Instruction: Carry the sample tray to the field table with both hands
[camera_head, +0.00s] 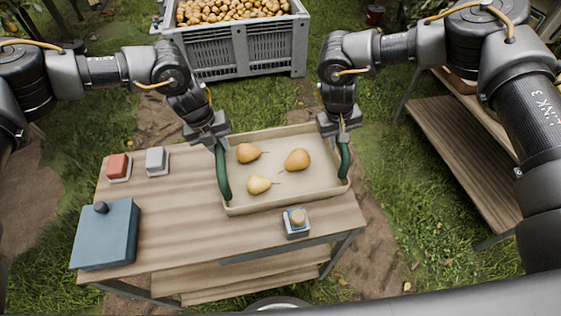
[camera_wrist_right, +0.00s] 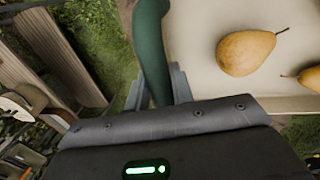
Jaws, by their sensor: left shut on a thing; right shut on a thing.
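The beige sample tray (camera_head: 285,200) is at the right end of a wooden table, with several pears' worth of room and three pears in it: an orange one (camera_head: 248,153), another orange one (camera_head: 297,159) and a yellow one (camera_head: 259,185). It has a dark green handle on each side. My left gripper (camera_head: 217,143) is shut on the left handle (camera_head: 222,175). My right gripper (camera_head: 342,136) is shut on the right handle (camera_head: 345,161), which also shows in the right wrist view (camera_wrist_right: 153,50). I cannot tell whether the tray touches the tabletop.
The table (camera_head: 180,215) also bears a blue box (camera_head: 106,235), a red button block (camera_head: 118,167), a grey switch block (camera_head: 157,161) and a small blue-white block (camera_head: 296,222). A wooden bench (camera_head: 465,150) stands right.

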